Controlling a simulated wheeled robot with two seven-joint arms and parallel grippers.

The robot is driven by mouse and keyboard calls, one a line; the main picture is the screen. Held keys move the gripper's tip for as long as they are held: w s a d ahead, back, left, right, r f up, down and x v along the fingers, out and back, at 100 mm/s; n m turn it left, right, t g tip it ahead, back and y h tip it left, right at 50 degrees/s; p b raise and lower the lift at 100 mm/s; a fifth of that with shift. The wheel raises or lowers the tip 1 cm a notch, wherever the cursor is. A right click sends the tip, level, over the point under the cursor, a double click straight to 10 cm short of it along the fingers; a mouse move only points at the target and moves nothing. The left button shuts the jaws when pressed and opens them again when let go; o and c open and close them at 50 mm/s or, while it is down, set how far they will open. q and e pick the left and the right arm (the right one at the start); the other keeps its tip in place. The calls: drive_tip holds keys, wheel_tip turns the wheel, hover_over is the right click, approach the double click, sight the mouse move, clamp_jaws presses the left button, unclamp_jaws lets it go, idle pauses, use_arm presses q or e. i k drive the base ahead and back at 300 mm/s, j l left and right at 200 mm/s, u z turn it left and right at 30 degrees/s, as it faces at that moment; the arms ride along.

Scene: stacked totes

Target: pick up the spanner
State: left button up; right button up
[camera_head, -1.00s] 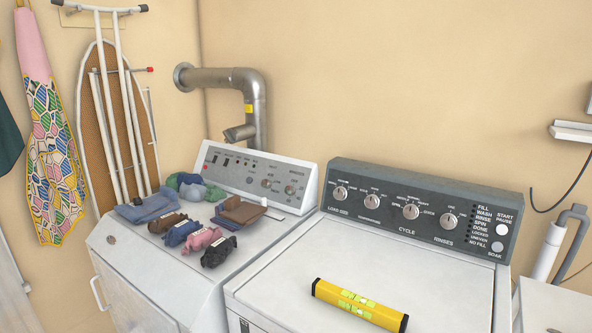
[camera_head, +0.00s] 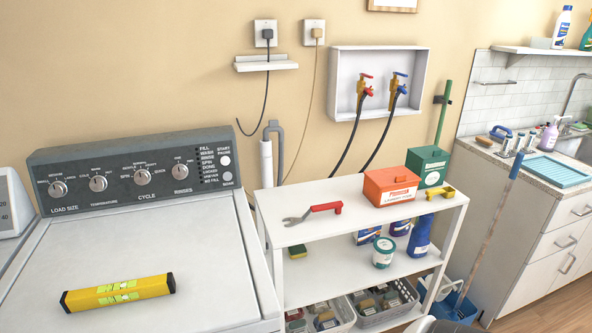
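The spanner (camera_head: 313,212) lies flat on the top shelf of a white shelf unit, right of the washing machine. It has a grey open-ended head at the left and a red handle at the right. It lies apart from the other things on that shelf, and nothing covers it.
The white shelf unit (camera_head: 330,236) also bears an orange box (camera_head: 391,187), a green box (camera_head: 428,166) and a yellow tool (camera_head: 440,192). A yellow level (camera_head: 118,293) lies on the washing machine (camera_head: 200,250). A mop handle (camera_head: 490,225) leans at the right.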

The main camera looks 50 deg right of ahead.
sight(338, 205)
drive_tip(key=z, duration=1.8)
drive_tip(key=i+l+u, duration=0.15)
drive_tip(key=u, duration=0.25)
drive_tip(key=i+l+u, duration=0.1)
drive_tip(key=u, duration=0.35)
drive_tip(key=l+u, duration=0.4)
drive_tip(key=i+j, duration=0.05)
